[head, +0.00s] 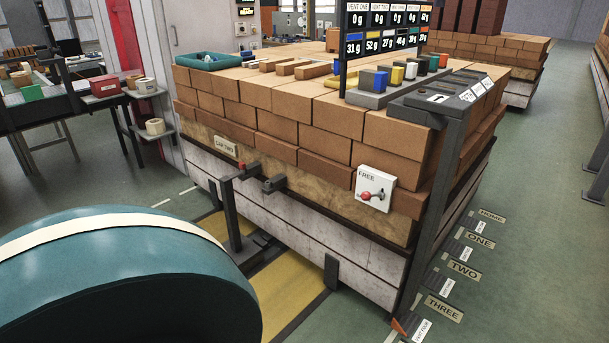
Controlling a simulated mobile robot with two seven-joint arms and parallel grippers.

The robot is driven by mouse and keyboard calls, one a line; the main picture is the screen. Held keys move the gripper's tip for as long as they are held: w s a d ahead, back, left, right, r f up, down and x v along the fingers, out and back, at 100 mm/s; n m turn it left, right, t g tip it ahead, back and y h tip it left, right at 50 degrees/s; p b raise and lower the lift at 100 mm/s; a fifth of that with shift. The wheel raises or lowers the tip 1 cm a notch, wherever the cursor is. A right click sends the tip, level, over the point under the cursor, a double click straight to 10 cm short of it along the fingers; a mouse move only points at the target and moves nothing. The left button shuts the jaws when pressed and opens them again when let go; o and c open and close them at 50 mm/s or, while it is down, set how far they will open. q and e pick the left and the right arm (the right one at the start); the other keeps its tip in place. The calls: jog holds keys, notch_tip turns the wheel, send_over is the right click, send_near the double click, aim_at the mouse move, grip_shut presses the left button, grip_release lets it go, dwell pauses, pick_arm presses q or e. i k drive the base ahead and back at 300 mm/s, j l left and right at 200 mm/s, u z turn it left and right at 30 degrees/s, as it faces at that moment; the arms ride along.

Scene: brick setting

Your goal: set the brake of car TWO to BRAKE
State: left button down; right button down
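Car TWO is the cart stacked with brown bricks, with pale panelled sides (300,240), in the middle of the head view. A small plate (225,147) on its near face reads CAR TWO. To the right on the same face is a white brake box (387,184) marked FREE at its upper left. A short lever with a red knob (366,196) sits on the box, and the knob points to the left. The word BRAKE is not readable on it. Neither of my grippers is in view, and nothing touches the lever.
A dark coupling (274,184) juts from the car's near face beside an upright post (231,215). A large teal rounded shape (120,290) fills the lower left. A dark post (437,215) stands right of the brake box. Green floor (545,240) is open at right.

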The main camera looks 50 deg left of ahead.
aim_at(365, 195)
jog(key=u, duration=1.25)
